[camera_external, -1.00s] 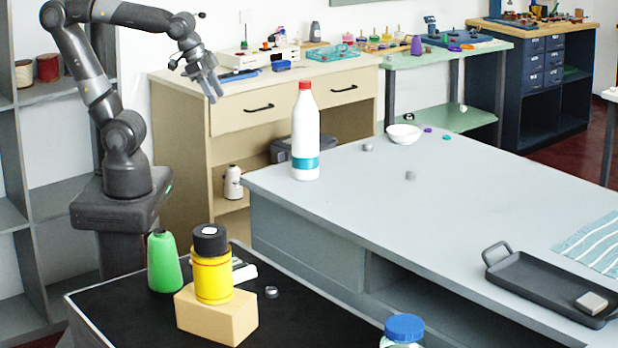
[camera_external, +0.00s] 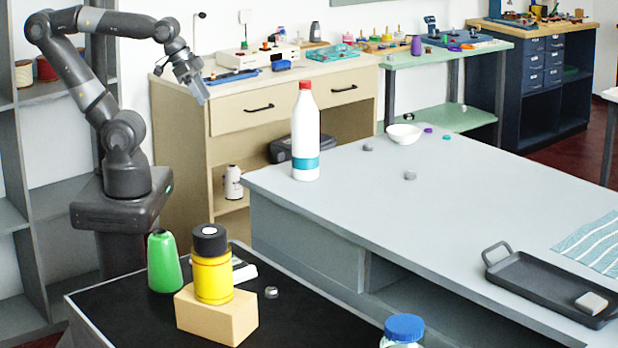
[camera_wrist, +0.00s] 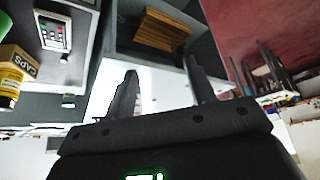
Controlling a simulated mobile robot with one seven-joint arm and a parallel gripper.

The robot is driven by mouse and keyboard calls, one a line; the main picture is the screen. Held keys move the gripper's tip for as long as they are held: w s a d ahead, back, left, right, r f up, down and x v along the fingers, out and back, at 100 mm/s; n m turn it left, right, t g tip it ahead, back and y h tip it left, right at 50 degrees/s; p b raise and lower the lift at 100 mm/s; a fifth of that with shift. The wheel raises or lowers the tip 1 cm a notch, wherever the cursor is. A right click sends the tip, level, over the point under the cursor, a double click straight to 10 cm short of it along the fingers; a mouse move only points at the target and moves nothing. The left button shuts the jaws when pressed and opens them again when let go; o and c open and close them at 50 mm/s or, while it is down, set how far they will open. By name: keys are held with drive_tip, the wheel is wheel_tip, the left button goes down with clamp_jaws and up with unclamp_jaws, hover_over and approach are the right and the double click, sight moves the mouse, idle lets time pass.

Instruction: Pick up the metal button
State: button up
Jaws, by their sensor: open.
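A small round silvery piece (camera_external: 271,292), which looks like the metal button, lies on the black counter beside the cardboard box. Two small grey pieces, one near the white bowl (camera_external: 368,147) and one further forward (camera_external: 410,176), lie on the grey table; I cannot tell if either is a metal button. My gripper (camera_external: 201,95) is raised in front of the beige cabinet, far from all of them. In the wrist view my gripper (camera_wrist: 163,82) has its two fingers apart, with nothing between them. A small pale piece (camera_wrist: 68,101) shows at the left there.
A yellow jar (camera_external: 213,279) with a black lid stands on the cardboard box (camera_external: 225,318), next to a green cone (camera_external: 164,262). A dark tray (camera_external: 540,285) lies at right. The table's middle is mostly clear.

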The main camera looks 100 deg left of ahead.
drive_tip(key=w+r, duration=0.4)
drive_tip(key=w, duration=0.7)
drive_tip(key=n+g, duration=0.1)
drive_tip(key=n, duration=0.1)
hover_over(368, 144)
drive_tip(key=s, duration=0.4)
wheel_tip(368, 144, down, 9)
drive_tip(key=shift+y, duration=0.3)
drive_tip(key=x, duration=0.9)
drive_tip(key=shift+s+d+f, duration=0.15)
drive_tip(key=shift+d+f, duration=0.05)
drive_tip(key=shift+f, duration=0.1)
drive_tip(key=c, duration=1.1)
